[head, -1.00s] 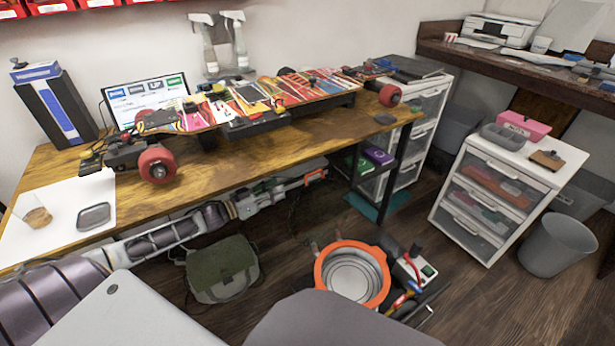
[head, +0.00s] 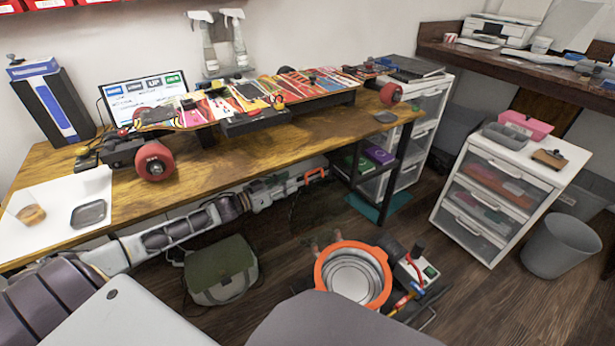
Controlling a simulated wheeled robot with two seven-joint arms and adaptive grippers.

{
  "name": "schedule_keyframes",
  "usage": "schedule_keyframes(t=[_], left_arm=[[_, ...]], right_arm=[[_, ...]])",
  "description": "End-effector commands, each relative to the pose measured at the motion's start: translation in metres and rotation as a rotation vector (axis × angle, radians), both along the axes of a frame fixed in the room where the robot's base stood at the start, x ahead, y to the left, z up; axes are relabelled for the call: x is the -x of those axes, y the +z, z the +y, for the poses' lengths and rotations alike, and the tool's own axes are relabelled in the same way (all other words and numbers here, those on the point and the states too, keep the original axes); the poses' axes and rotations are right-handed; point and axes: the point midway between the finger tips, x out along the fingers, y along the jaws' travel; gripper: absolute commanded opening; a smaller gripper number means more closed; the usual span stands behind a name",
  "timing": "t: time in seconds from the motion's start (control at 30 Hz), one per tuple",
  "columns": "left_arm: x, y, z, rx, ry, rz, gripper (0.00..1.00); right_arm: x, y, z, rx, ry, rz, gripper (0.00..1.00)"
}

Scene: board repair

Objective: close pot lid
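A round pot (head: 320,275) with a thick orange rim stands on the floor at the lower middle of the head view. Pale silver, ring-like surfaces show inside the rim. I cannot tell whether they are a lid or the pot's inside, and I make out no separate lid. My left arm reaches in from the left below the table edge. My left gripper (head: 316,174) is at its far end, under the table, above and left of the pot and apart from it. Its fingers are too small to read. My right gripper is not in view.
The wooden table (head: 230,165) carries a skateboard.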

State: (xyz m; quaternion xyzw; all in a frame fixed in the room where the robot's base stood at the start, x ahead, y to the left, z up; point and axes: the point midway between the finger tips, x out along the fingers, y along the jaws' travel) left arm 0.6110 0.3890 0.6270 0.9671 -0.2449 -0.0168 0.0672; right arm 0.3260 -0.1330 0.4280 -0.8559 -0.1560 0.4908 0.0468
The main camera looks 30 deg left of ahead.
Motion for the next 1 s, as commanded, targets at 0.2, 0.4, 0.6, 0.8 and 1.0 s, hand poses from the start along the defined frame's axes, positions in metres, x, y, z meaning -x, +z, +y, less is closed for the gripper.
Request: schedule_keyframes(t=[0.2, 0.4, 0.6, 0.8, 1.0], left_arm=[[-0.012, -0.001, -0.006, 0.000, 0.000, -0.001, 0.32], [-0.022, 0.000, -0.012, 0.001, -0.001, -0.002, 0.32], [-0.032, 0.000, -0.017, 0.000, 0.000, -0.001, 0.32], [-0.042, 0.000, -0.022, 0.001, 0.000, -0.002, 0.32], [-0.051, 0.000, -0.028, 0.000, 0.000, -0.001, 0.32]], right_arm=[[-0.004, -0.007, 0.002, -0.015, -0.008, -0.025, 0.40], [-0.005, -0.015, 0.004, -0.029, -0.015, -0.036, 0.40], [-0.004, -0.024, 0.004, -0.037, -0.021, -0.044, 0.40], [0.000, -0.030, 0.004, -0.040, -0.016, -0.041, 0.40], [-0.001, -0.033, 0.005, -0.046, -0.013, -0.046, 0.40]])
